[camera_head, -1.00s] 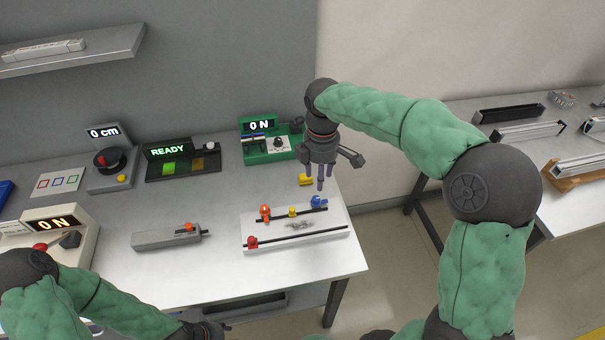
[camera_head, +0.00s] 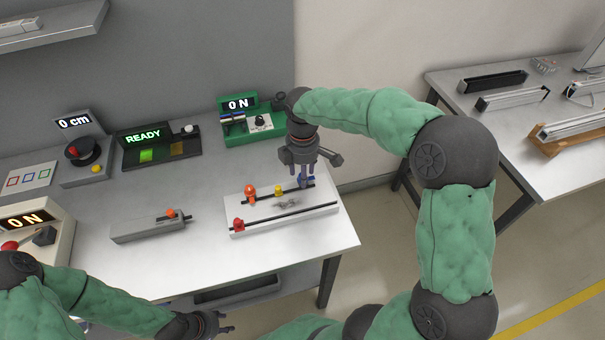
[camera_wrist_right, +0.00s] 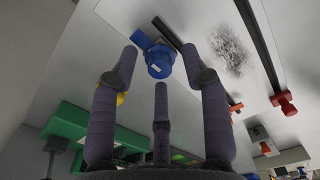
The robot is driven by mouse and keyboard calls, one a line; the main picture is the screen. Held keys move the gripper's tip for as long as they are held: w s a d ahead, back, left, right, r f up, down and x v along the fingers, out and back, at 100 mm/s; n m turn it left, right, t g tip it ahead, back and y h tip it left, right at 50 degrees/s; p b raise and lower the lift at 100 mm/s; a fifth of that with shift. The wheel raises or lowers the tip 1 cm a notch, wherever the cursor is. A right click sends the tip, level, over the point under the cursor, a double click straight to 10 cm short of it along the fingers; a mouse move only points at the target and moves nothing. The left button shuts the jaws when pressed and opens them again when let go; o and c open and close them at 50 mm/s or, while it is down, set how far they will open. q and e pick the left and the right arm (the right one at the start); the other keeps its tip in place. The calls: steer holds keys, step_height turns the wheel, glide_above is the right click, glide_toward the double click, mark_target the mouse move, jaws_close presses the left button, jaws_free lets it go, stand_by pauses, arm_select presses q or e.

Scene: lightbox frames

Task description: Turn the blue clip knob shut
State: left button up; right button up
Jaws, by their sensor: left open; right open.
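The blue clip knob (camera_head: 310,180) sits at the right end of the back black rail on a white board (camera_head: 330,202). It is partly hidden behind my right gripper (camera_head: 303,184), which points down at it. In the right wrist view the blue knob (camera_wrist_right: 158,62) shows from above, with a small white mark, between my three spread fingers. The right gripper is open, around the knob; I cannot tell whether any finger touches it. My left gripper (camera_head: 224,328) is open and empty at the bottom edge, away from the board.
Orange (camera_head: 250,191) and yellow (camera_head: 278,190) clips share the back rail. A red clip (camera_head: 239,224) sits on the front rail. A grey block (camera_head: 150,227) lies left of the board. The green "0 N" box (camera_head: 250,125) stands behind it. Bare table lies in front.

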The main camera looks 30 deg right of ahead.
jaws_close()
